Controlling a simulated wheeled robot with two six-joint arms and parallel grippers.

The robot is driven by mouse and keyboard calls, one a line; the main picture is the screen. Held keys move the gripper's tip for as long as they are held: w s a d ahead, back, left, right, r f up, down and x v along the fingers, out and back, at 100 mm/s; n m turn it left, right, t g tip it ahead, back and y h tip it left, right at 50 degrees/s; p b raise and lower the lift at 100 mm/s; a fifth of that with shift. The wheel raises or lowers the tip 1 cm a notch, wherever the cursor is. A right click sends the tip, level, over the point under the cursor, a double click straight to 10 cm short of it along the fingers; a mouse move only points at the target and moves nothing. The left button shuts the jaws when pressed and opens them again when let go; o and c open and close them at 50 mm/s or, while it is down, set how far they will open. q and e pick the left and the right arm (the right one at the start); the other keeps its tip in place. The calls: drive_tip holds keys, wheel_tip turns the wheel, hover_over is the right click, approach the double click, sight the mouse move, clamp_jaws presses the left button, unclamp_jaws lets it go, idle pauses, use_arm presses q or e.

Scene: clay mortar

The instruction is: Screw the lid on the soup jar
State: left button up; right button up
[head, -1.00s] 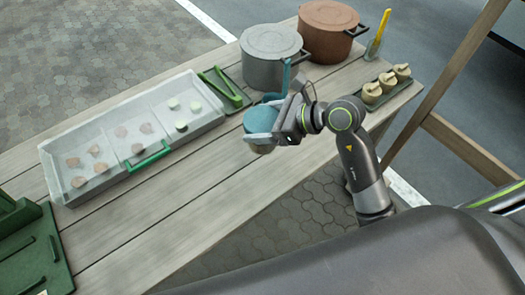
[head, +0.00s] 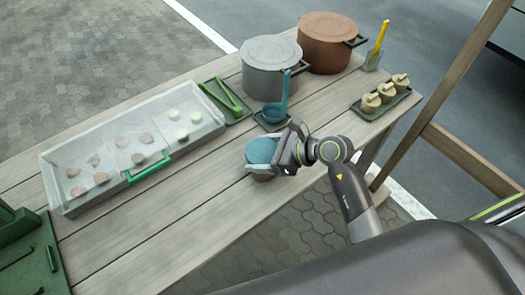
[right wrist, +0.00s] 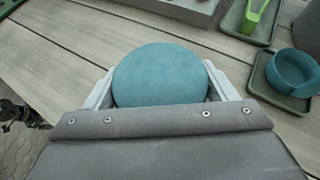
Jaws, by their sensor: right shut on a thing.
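The soup jar (head: 262,178) shows as a tan body below a round teal top, which looks like its lid (head: 261,150). My right gripper (head: 262,168) is shut around it from the right, with its pale fingers just below the teal top. In the right wrist view the teal disc (right wrist: 160,75) sits level between the two fingers (right wrist: 160,95). The fingers hide the seam, so I cannot tell how tightly lid and jar are joined. The jar is over the table's near edge area; whether it touches the wood is unclear. My left gripper is out of view.
On the wooden table (head: 150,235) are a clear-lidded tray (head: 75,205), green tongs (head: 220,100), a teal ladle (head: 280,110), a grey pot (head: 270,75), a brown pot (head: 327,50) and tan knobbed items (head: 385,93). The planks left of the jar are bare.

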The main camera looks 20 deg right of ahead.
drive_tip(key=shift+f, duration=0.15)
drive_tip(key=o, duration=1.9)
drive_tip(key=shift+b+v, duration=0.4)
drive_tip(key=shift+v, duration=5.7)
